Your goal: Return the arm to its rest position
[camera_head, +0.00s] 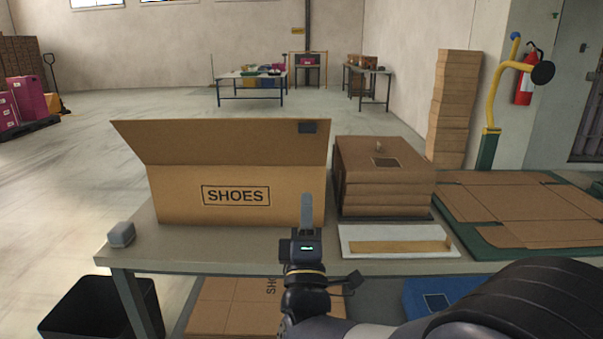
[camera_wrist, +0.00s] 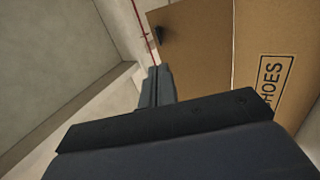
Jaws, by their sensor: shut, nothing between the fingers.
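My gripper (camera_head: 306,208) is shut and empty. In the head view it points up in front of the right part of the shoe box, above the table's front edge. In the wrist view the shut fingers (camera_wrist: 157,87) show at the middle, with the box to their right. The open cardboard box marked SHOES (camera_head: 180,205) stands on the table with its lid flap raised. The box also shows in the wrist view (camera_wrist: 262,50). I cannot tell how far the fingers are from the box.
A black bin (camera_head: 85,305) stands at the lower left. Open floor (camera_head: 70,180) lies left of the table.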

